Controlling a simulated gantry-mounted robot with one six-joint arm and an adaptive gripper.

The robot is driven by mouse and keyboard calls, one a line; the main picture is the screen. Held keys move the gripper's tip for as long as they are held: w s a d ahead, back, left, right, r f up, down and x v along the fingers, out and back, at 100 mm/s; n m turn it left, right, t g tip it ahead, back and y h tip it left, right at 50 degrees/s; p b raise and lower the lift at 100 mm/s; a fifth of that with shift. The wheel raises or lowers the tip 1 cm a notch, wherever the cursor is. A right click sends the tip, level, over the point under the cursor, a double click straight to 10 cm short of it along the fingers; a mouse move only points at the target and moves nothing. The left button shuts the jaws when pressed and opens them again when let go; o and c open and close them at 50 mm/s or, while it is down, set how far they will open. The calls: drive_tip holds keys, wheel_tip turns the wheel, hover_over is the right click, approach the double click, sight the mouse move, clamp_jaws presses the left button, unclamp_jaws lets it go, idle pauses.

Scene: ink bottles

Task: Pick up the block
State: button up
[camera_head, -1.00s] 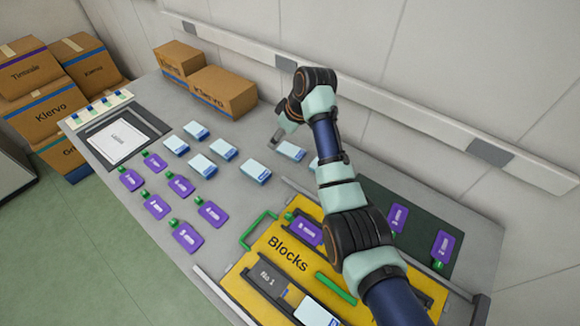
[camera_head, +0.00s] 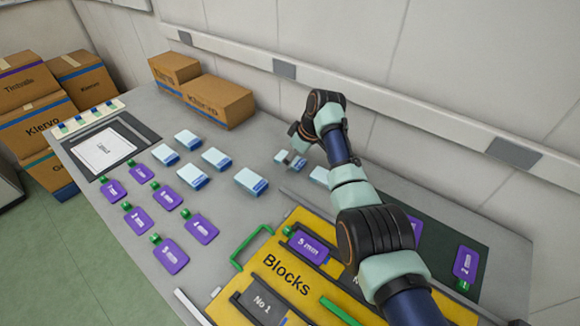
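Several pale blue-white blocks with blue edges lie on the grey table. One block (camera_head: 250,181) lies left of my gripper (camera_head: 291,158), and another (camera_head: 320,176) lies right of it, partly behind my arm. My gripper is low over the table at the back. Small pale parts of a block (camera_head: 281,156) show at the fingers, and the rest is hidden. Whether the fingers are open or closed on it is too small to tell. A yellow tray (camera_head: 262,245) marked "Blocks" lies in front, with a slot marked "No 1" (camera_head: 258,303).
Several purple ink bottles (camera_head: 172,255) with green caps lie at left. One purple bottle (camera_head: 308,246) lies in the yellow tray, others on a dark mat (camera_head: 440,235) at right. Cardboard boxes (camera_head: 218,100) stand at the back. A rail (camera_head: 400,115) runs along the wall.

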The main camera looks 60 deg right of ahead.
drive_tip(key=shift+c, duration=0.3)
drive_tip(key=c, duration=1.2)
wheel_tip(320, 180, up, 20)
drive_tip(key=p, duration=0.7)
drive_tip(key=shift+p, duration=0.3)
